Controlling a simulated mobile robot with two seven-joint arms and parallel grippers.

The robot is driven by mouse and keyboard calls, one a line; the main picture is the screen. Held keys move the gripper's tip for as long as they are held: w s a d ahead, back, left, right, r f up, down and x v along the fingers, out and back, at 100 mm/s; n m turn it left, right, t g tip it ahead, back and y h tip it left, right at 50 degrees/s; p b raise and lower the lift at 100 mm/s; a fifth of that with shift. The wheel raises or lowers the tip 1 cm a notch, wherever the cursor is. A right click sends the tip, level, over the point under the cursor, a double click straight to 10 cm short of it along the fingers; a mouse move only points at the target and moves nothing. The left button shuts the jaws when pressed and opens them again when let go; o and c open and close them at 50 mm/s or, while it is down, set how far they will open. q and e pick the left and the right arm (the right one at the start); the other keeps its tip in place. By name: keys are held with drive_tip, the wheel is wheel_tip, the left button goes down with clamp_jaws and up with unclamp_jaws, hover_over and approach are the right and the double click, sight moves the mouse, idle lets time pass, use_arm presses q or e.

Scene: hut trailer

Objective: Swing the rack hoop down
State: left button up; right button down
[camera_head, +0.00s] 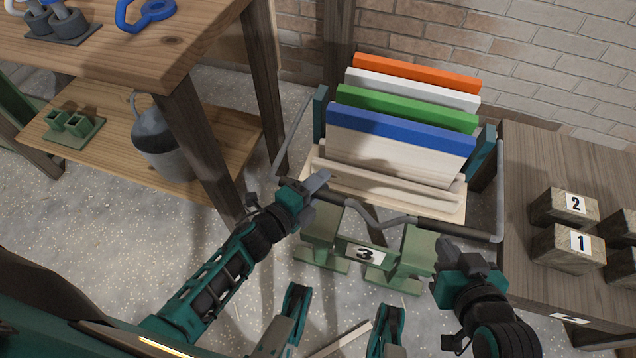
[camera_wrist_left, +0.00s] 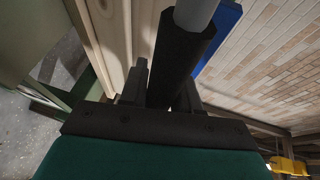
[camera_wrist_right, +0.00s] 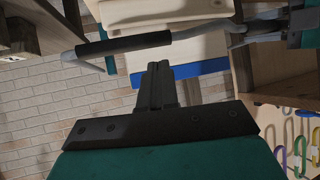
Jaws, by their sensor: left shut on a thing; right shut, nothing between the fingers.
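The rack hoop is a grey bent bar (camera_head: 378,220) with black grip sleeves. It runs along the front of the rack (camera_head: 486,150), and its side arms rise at both ends. My left gripper (camera_head: 318,183) is shut on the hoop's left black sleeve, which also shows between the fingers in the left wrist view (camera_wrist_left: 181,55). My right gripper (camera_head: 445,250) is shut and empty, just below and apart from the right black sleeve (camera_head: 455,229). That sleeve also shows in the right wrist view (camera_wrist_right: 124,43), beyond the closed fingertips (camera_wrist_right: 156,72).
Orange (camera_head: 415,72), white (camera_head: 412,89), green (camera_head: 405,108) and blue (camera_head: 400,130) topped boards stand in the rack. A green stand (camera_head: 410,255) marked 3 is below. A wooden bench (camera_head: 190,50) is left; a table with numbered blocks (camera_head: 567,250) is right.

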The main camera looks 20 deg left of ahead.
use_arm(q)
drive_tip(key=shift+r, duration=0.1)
clamp_jaws()
use_arm(e)
drive_tip(key=shift+r, duration=0.1)
